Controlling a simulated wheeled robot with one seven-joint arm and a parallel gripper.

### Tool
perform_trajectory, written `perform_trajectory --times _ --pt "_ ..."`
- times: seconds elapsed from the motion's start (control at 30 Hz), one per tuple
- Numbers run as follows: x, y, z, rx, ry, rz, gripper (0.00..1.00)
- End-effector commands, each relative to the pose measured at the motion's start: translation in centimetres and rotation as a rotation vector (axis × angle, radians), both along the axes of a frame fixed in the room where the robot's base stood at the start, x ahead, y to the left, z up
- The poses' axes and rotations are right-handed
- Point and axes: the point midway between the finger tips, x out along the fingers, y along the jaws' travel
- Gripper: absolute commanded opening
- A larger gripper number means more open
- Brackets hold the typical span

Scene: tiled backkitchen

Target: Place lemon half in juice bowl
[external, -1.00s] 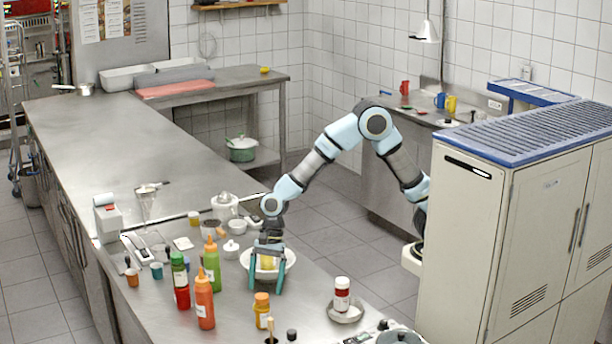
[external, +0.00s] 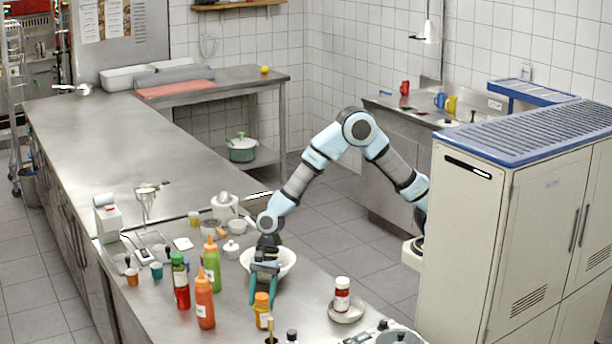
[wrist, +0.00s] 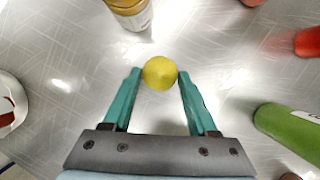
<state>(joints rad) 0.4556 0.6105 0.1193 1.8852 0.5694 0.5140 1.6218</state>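A yellow lemon half (wrist: 160,73) shows in the wrist view between my fingertips. My gripper (wrist: 160,78) has a teal finger on each side of it, very close or touching. I cannot tell whether the fingers press on it or it lies just below them. In the external view my gripper (external: 263,296) points down at the near side of a white bowl (external: 286,262), behind the jar with the orange lid. The lemon half cannot be made out there.
A jar with an orange lid (external: 262,311) stands close in front of my gripper. A green bottle (external: 212,265) and an orange bottle (external: 204,303) stand to the left. A red-and-white jar (external: 342,294) stands on a dish at the right.

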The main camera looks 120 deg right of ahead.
Motion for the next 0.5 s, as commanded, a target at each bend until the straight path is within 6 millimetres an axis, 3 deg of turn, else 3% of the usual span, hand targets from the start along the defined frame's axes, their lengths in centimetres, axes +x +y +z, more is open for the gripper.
perform_trajectory --times 0.07,0.5 --pt "0.00 0.00 0.01 0.000 0.000 0.000 0.48" --pt "0.01 -0.01 0.02 0.000 0.000 0.000 0.00"
